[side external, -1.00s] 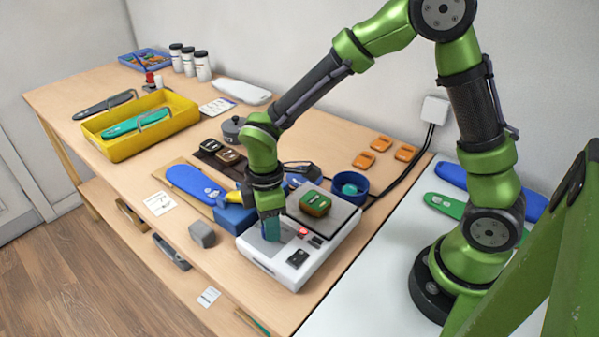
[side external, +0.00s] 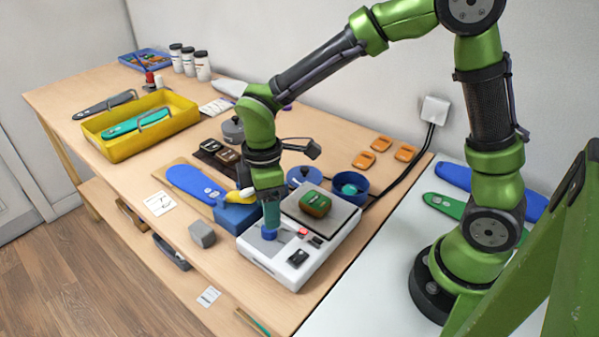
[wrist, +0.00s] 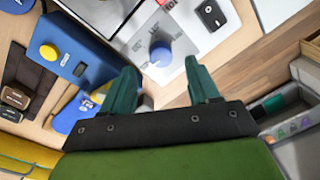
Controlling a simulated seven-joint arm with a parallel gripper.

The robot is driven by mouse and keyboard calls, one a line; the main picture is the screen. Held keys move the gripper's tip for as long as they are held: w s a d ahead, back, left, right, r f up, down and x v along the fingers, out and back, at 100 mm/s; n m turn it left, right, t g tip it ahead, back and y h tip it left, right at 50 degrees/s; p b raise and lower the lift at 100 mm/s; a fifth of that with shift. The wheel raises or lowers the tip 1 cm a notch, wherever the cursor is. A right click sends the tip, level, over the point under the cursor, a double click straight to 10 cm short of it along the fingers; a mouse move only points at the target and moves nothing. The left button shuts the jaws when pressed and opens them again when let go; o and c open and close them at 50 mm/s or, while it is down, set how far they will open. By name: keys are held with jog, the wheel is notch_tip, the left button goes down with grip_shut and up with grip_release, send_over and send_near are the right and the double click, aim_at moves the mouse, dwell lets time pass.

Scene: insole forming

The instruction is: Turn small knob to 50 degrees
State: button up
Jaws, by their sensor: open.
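The small blue knob (side external: 269,233) sits on a grey dial plate on top of the white machine (side external: 262,256). It shows clearly in the wrist view (wrist: 160,53), with a white mark on it and scale marks around it; I cannot read its angle. My gripper (side external: 272,222) points down, just above the knob. In the wrist view my gripper (wrist: 160,72) is open, its two teal fingers apart and nothing between the tips. The knob lies just beyond the fingertips, roughly centred between them, and appears clear of them.
The machine also carries a red button (side external: 303,232), a black switch (side external: 297,258) and a plate with a green and brown block (side external: 315,203). A blue box (side external: 236,217) stands close at left, with a grey cube (side external: 202,235) beyond it. A blue round container (side external: 350,188) stands behind.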

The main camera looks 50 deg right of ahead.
notch_tip(320, 180, up, 12)
jog(key=shift+w+d, duration=0.2)
jog(key=shift+w, duration=0.05)
jog(key=shift+r, duration=0.1)
jog(key=s+d+r+m+t+y, duration=0.1)
jog(key=s+d+m+t, duration=0.6)
jog(key=m, duration=0.8)
jog(key=s+d+r, duration=0.1)
jog(key=s+d, duration=0.2)
jog(key=s, duration=0.2)
jog(key=shift+r+t+y, duration=0.2)
jog(key=shift+t+y, duration=0.1)
